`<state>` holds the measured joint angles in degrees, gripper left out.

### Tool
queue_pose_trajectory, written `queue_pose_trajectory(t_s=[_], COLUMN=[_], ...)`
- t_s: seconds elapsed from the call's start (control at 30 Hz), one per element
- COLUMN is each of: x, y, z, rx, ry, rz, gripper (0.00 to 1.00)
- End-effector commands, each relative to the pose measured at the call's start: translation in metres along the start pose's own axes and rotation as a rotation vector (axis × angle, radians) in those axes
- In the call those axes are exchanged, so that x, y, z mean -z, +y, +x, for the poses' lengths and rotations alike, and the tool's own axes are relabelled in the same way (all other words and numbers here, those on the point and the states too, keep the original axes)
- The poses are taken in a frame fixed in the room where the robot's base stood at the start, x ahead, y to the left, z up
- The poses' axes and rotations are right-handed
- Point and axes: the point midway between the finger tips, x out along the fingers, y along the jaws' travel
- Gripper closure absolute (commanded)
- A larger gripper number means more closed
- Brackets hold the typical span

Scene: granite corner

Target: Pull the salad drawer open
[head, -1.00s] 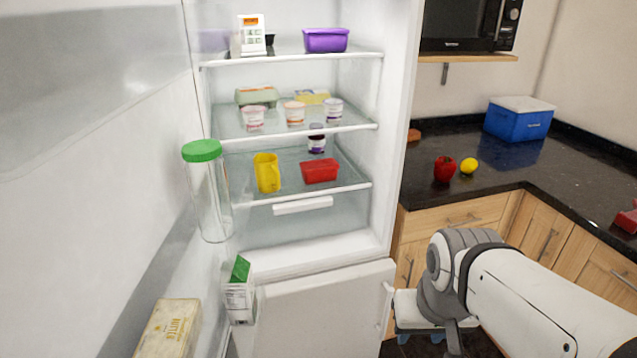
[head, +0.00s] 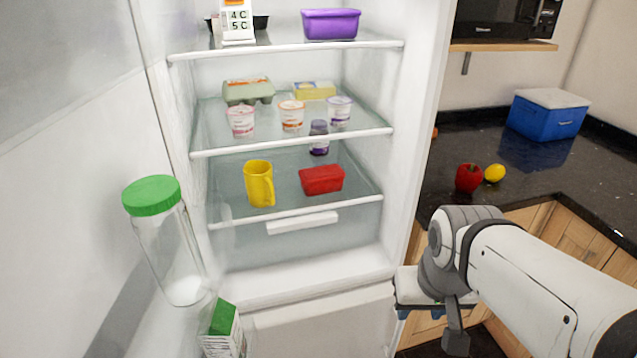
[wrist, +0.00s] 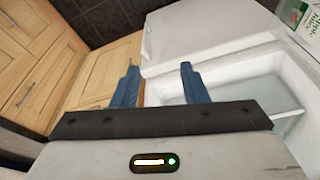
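The salad drawer (head: 290,244) is a clear, greyish drawer at the bottom of the open fridge, under the lowest glass shelf. Its white bar handle (head: 302,222) runs along the top of its front. The drawer looks shut. My gripper (wrist: 160,82) shows in the wrist view with its two blue fingers apart and nothing between them. In the head view it is mostly hidden behind my arm, right of the fridge opening and lower than the drawer. A clear drawer or bin surface (wrist: 262,96) shows at the right of the wrist view.
The open fridge door at left carries a green-lidded jar (head: 165,235) and a green-topped carton (head: 222,330). A yellow jug (head: 258,185) and red tub (head: 322,180) stand on the shelf above the drawer. The counter (head: 530,180) is to the right.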

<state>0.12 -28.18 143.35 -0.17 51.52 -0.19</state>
Motion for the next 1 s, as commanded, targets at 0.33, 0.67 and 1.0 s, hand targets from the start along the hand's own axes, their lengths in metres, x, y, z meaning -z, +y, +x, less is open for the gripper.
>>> queue_pose_trajectory(t_s=[0.33, 0.67, 1.0], x=[0.0, 0.083, 0.219], y=[0.0, 0.005, -0.031], z=[0.0, 0.054, 0.145], rx=[0.0, -0.088, -0.284], ry=[0.001, 0.219, 0.692], rz=[-0.001, -0.34, -1.075], gripper=[0.6, 0.6, 0.6])
